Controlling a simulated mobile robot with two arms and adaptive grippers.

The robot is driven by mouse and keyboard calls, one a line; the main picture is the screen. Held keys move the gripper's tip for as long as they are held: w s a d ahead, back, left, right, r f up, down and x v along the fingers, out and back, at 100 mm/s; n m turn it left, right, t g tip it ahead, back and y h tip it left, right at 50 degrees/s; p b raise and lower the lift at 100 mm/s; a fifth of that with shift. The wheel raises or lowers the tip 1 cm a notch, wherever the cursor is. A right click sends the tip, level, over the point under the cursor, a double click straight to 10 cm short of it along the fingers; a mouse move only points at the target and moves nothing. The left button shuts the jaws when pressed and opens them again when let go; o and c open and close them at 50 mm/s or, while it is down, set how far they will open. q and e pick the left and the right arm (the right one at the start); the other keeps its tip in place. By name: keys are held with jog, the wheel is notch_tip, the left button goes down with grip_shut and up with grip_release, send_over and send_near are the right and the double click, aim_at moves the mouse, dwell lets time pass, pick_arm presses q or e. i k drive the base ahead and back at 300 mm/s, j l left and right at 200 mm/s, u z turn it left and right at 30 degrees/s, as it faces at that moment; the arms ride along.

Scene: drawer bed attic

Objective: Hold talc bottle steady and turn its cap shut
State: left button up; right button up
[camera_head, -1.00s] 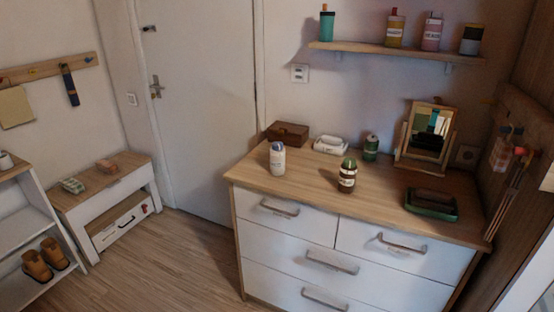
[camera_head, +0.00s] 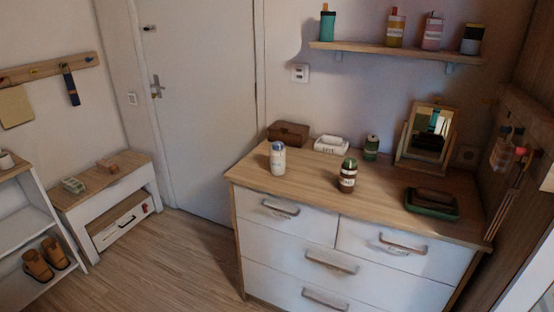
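A white bottle with a blue-grey cap (camera_head: 278,158) stands upright on the left part of the wooden dresser top (camera_head: 310,185). It looks like the talc bottle, but its label is too small to read. Its cap sits on top; I cannot tell how tightly it is turned. A brown bottle with a pale label and green cap (camera_head: 348,175) stands upright to its right, apart from it. Neither of my grippers is in view, and nothing touches the bottles.
A brown box (camera_head: 288,133), a white dish (camera_head: 331,145), a green bottle (camera_head: 371,147) and a mirror (camera_head: 428,133) line the dresser's back. A dark green tray (camera_head: 431,204) lies at right. The dresser's front left is clear. A shelf (camera_head: 390,53) hangs above.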

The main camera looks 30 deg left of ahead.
aim_at(278, 145)
jog(key=i+j, duration=0.2)
jog(key=j, duration=0.2)
jog(key=i+j, duration=0.2)
jog(key=j, duration=0.2)
jog(key=i+j, duration=0.2)
jog(key=j, duration=0.2)
jog(key=i+j, duration=0.25)
jog(key=j, duration=0.15)
